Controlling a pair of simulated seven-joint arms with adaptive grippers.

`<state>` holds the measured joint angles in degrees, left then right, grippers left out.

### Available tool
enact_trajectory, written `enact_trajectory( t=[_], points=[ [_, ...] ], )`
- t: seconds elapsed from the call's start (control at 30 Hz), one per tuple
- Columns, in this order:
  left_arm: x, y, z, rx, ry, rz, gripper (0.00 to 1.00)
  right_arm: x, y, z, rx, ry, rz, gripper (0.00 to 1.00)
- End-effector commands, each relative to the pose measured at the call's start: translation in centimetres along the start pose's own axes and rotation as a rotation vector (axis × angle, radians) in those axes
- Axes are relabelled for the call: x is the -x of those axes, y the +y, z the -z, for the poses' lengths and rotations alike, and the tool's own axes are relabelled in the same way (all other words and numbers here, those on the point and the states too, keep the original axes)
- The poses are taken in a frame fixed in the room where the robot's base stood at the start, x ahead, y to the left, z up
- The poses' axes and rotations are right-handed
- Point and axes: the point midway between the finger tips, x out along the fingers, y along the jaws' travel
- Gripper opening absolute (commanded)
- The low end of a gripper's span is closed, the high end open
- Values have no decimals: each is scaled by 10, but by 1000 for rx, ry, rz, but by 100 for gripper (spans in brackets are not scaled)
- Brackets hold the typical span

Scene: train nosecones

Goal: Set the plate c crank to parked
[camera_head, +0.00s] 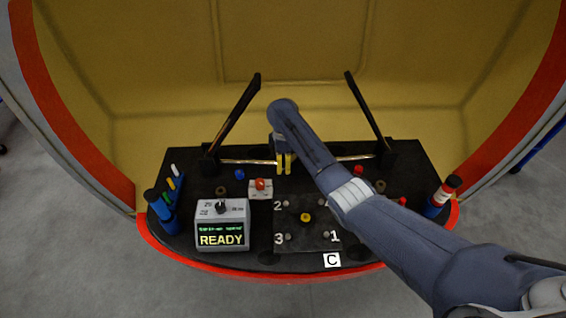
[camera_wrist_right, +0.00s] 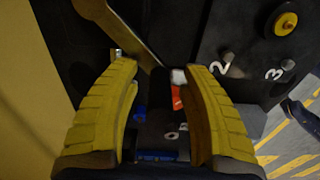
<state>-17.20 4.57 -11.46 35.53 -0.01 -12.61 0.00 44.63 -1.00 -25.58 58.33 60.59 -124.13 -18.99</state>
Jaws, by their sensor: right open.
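Plate C is a dark square plate (camera_head: 292,243) on the black console, with a white C label (camera_head: 332,260) at its front edge. It carries white numerals 1, 2 and 3 with small grey studs beside them. A round yellow knob (camera_head: 306,217) sits near its middle; the knob also shows at the upper right of the right wrist view (camera_wrist_right: 285,22). I cannot make out a crank arm's direction. My right gripper (camera_head: 283,165), with yellow fingers, is open behind the plate, near a brass rod (camera_head: 248,162). In the right wrist view the fingers (camera_wrist_right: 158,68) are apart and empty.
A grey box reading READY (camera_head: 222,226) stands left of the plate. A red switch (camera_head: 260,184) on a pale block lies between them and my gripper. Two dark slanted bars (camera_head: 237,110) (camera_head: 368,110) rise behind. Bottles (camera_head: 441,196) stand at the right. My right arm covers the console's right part.

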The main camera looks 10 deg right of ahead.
Motion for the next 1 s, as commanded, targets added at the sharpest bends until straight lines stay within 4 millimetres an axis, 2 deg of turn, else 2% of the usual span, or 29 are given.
enact_trajectory(
  t=[0.03, 0.3, 0.4, 1.0],
  points=[
    [0, 0, 0, 0, 0, 0, 43, 0, 0, 0, 0, 0, 0, 40],
    [0, 0, 0, 0, 0, 0, 43, 0, 0, 0, 0, 0, 0, 9],
    [0, 0, 0, 0, 0, 0, 43, 0, 0, 0, 0, 0, 0, 0],
    [0, 0, 0, 0, 0, 0, 43, 0, -2, 5, 45, -1, -1, 0]
  ],
)
